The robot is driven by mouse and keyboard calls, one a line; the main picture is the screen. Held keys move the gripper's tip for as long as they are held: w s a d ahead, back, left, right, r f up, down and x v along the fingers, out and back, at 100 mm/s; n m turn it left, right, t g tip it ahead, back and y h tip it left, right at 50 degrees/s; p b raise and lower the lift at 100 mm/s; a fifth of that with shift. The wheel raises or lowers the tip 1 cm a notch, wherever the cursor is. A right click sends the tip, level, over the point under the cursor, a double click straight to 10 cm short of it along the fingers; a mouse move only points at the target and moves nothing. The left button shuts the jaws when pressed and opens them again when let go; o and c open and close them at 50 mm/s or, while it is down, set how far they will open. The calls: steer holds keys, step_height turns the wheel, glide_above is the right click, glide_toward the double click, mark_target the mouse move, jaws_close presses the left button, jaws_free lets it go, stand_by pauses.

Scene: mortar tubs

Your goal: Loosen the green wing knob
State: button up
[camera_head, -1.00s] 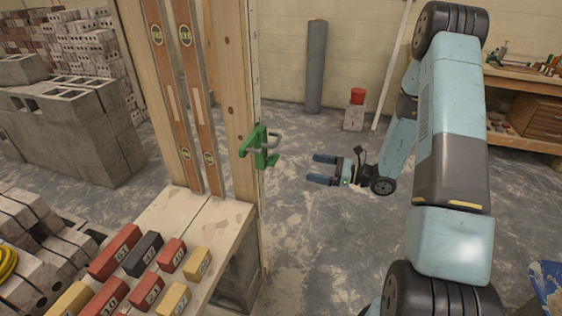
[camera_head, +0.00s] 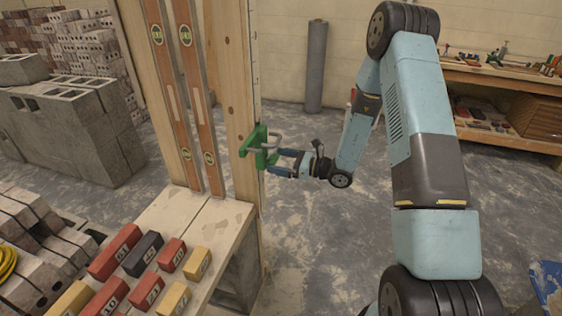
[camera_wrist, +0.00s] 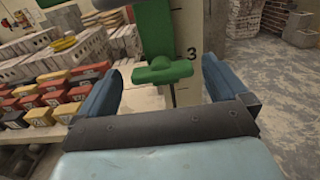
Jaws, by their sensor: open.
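The green wing knob (camera_wrist: 162,71) sits on a green bracket (camera_head: 256,144) clamped to the edge of an upright wooden board. In the wrist view the green bracket body (camera_wrist: 153,28) rises behind and above the knob. My gripper (camera_head: 279,162) is just right of the bracket in the head view, pointing left at it. In the wrist view my gripper (camera_wrist: 155,85) is open, with one blue finger on each side of the knob and gaps between finger and knob. In the head view the knob is partly hidden by the fingers.
The wooden board (camera_head: 235,100) carries two spirit levels (camera_head: 168,95) left of the bracket. A bench (camera_head: 225,225) below holds several numbered red, yellow and dark blocks (camera_head: 115,250). Open floor (camera_head: 310,240) lies right of the board. A workbench (camera_head: 500,80) stands far right.

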steer(key=shift+w+a, duration=0.1)
steer(key=shift+a, duration=0.15)
steer(key=shift+c, duration=0.3)
steer(key=c, duration=0.9)
steer(key=shift+d, duration=0.5)
steer(key=shift+c, duration=0.4)
steer(key=shift+a, duration=0.2)
steer(key=n, duration=1.2)
steer(key=a+n, duration=0.1)
steer(key=n, duration=0.5)
steer(key=shift+s+f, duration=0.1)
steer(key=shift+s, duration=0.1)
steer(key=shift+d, duration=0.1)
